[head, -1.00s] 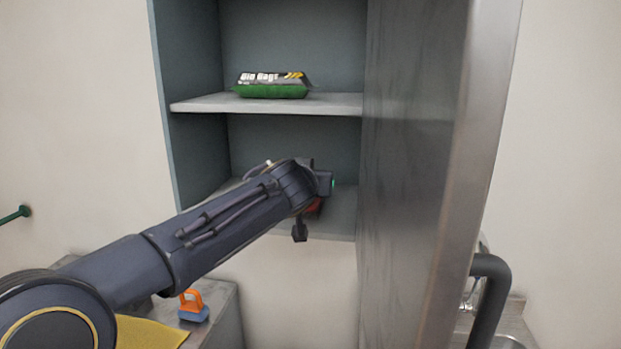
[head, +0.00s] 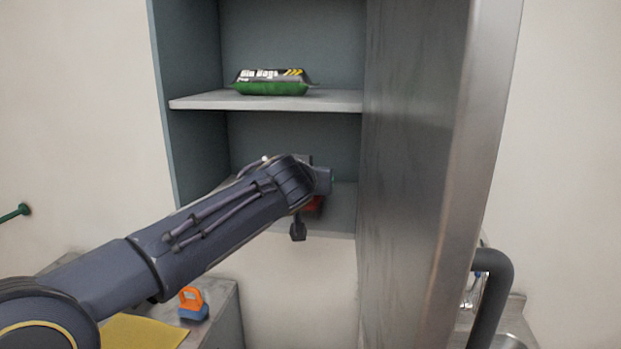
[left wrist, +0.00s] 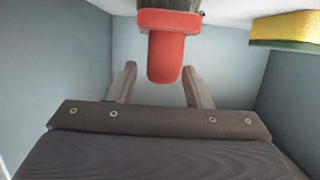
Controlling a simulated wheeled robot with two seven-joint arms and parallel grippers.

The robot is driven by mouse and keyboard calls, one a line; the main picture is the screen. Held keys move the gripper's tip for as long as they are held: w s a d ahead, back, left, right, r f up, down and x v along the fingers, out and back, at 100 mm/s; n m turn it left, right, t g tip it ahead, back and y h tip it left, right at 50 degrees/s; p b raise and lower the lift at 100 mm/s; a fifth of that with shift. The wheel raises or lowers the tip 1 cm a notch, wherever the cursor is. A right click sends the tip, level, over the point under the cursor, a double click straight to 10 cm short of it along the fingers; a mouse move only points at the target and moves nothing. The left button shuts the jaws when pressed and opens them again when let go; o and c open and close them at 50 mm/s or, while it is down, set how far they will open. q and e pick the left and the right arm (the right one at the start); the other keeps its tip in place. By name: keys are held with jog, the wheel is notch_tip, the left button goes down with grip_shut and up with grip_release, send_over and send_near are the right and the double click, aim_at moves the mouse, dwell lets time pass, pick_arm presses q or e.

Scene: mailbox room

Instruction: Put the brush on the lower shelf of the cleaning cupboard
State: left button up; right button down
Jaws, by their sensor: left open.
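A red-handled piece with a dark base, which looks like the brush, shows in the left wrist view (left wrist: 164,56). In the head view a bit of red (head: 314,205) shows below my left wrist, just over the lower shelf (head: 340,215) of the cupboard. My left gripper (left wrist: 160,72) is open, its fingers on either side of the red handle with a gap on each side. The arm hides much of the lower shelf in the head view. Whether the base rests on the shelf is hard to tell. My right gripper is not in view.
A yellow and green sponge (left wrist: 286,28) is beside the red piece. A green and black pack (head: 272,86) lies on the upper shelf (head: 330,101). The open metal door (head: 420,170) stands right. An orange and blue handled item (head: 193,305) and yellow cloth (head: 145,333) are lower left.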

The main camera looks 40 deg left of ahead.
pick_arm(q)
jog(key=b+v, duration=0.1)
jog(key=v, duration=0.9)
jog(key=shift+s+b, duration=0.25)
jog(key=shift+b, duration=0.15)
jog(key=shift+d, duration=0.1)
jog(key=s+d+f+m+g+h, duration=0.1)
jog(key=s+d+f, duration=0.4)
jog(key=f, duration=0.5)
jog(key=s+d+f+m+g+h, duration=0.1)
jog(key=s+d+f+g+h, duration=0.2)
jog(key=s+d+f+h, duration=0.3)
jog(key=s+d+f+m+g+h, duration=0.2)
jog(key=s+d+f, duration=0.4)
jog(key=f, duration=0.9)
jog(key=shift+s+d+f+g+h, duration=0.2)
jog(key=shift+d+f+g+h, duration=0.15)
jog(key=shift+g+h, duration=0.4)
jog(key=shift+a, duration=0.1)
